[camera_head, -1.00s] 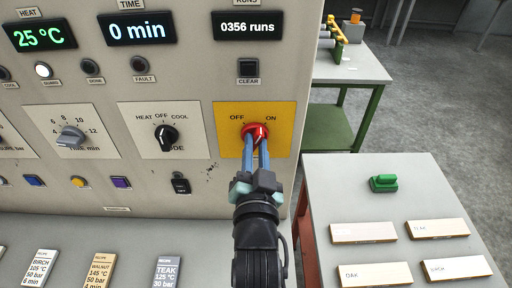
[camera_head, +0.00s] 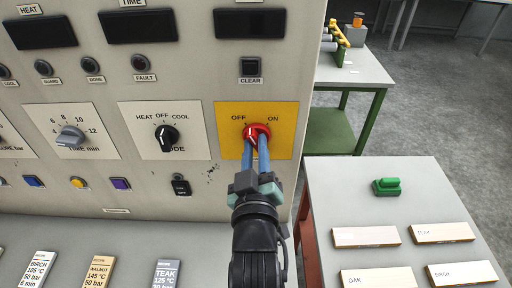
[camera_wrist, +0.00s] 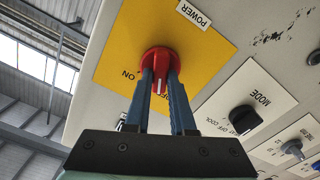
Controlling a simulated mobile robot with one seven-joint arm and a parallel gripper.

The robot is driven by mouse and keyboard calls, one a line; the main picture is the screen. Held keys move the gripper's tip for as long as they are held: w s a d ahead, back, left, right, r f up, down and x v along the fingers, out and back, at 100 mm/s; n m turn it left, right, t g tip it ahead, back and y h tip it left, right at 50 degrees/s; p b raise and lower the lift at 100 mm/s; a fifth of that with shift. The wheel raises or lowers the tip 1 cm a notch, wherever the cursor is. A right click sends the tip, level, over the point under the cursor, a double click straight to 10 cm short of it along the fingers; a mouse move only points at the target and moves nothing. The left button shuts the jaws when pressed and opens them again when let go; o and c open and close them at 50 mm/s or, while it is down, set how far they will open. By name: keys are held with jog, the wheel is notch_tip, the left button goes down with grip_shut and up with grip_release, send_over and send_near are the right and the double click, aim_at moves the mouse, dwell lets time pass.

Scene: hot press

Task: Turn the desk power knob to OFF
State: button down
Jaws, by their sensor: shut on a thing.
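The red power knob (camera_head: 256,132) sits on a yellow plate (camera_head: 284,116) marked OFF at left and ON at right. Its white pointer line now leans up and left, toward OFF. My gripper (camera_head: 257,142) comes from below with its two blue fingers shut on the knob. In the wrist view the red knob (camera_wrist: 160,63) lies between the fingertips of my gripper (camera_wrist: 160,78), on the yellow plate (camera_wrist: 204,48) with the POWER label. The HEAT display (camera_head: 40,32), TIME display (camera_head: 141,26) and RUNS display (camera_head: 252,22) are dark.
The mode knob (camera_head: 166,136) is left of the yellow plate. Below it is a small black switch (camera_head: 181,186). A grey table (camera_head: 345,190) at right holds a green-handled object (camera_head: 386,187) and several labelled wood pieces. Recipe cards lie on the ledge at lower left.

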jog(key=shift+f+n, duration=0.1)
jog(key=shift+n, duration=1.1)
jog(key=c, duration=0.8)
grip_release()
jog(key=shift+o, duration=0.2)
jog(key=shift+s, duration=0.1)
jog(key=s+b, duration=0.3)
jog(key=s, duration=0.9)
jog(key=shift+s, duration=0.4)
